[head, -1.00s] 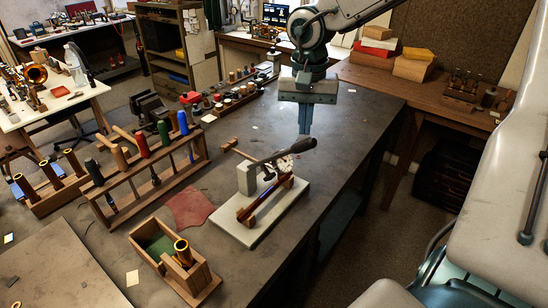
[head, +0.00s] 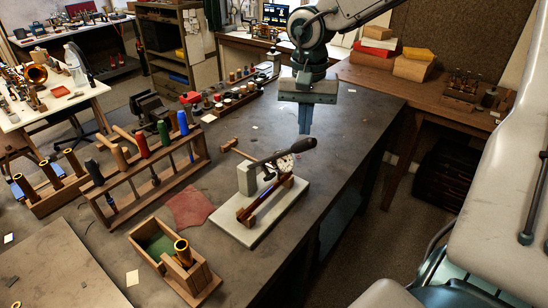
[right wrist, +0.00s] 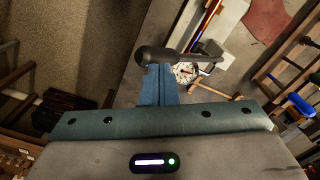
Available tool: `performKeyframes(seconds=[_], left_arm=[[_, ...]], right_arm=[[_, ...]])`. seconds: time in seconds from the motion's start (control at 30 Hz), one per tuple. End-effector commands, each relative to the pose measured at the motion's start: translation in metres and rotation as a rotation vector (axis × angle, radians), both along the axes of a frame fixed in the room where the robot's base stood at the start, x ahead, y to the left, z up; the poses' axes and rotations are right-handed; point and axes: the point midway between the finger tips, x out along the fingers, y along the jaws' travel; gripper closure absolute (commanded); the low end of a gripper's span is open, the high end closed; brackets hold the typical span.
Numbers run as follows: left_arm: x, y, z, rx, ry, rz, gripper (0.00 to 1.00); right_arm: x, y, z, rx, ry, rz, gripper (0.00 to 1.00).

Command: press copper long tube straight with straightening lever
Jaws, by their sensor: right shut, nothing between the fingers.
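The straightening lever (head: 290,150) has a dark grip and reaches up to the right from a pale upright on a white base plate (head: 238,232). A round dial sits beside it. The copper long tube (head: 268,202) lies on wooden supports on this plate, below the lever; I cannot tell how bent it is. My right gripper (head: 304,131) is shut and empty, with its blue fingers pointing down just above the lever's grip. In the right wrist view the lever's grip (right wrist: 157,55) shows just beyond the fingertips; I cannot tell if they touch. My left gripper is out of view.
A wooden rack (head: 150,180) of colored-handled tools stands left of the press. A wooden box (head: 178,262) with a brass piece is in front, and a reddish cloth (head: 188,207) lies between. A wooden mallet (head: 232,148) lies behind the press. The bench's right side is clear.

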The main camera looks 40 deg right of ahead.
Motion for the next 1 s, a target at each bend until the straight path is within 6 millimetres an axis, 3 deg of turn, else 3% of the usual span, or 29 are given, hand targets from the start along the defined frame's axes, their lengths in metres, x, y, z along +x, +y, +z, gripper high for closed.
performKeyframes(seconds=[0.4,0.57,1.0], left_arm=[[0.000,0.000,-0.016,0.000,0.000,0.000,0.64],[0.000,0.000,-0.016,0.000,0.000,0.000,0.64],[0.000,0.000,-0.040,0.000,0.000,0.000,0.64]], right_arm=[[0.000,0.000,-0.021,0.001,0.001,0.000,1.00],[-0.001,0.000,-0.020,0.001,0.000,-0.001,1.00],[-0.018,-0.005,-0.042,0.001,0.000,0.000,1.00]])
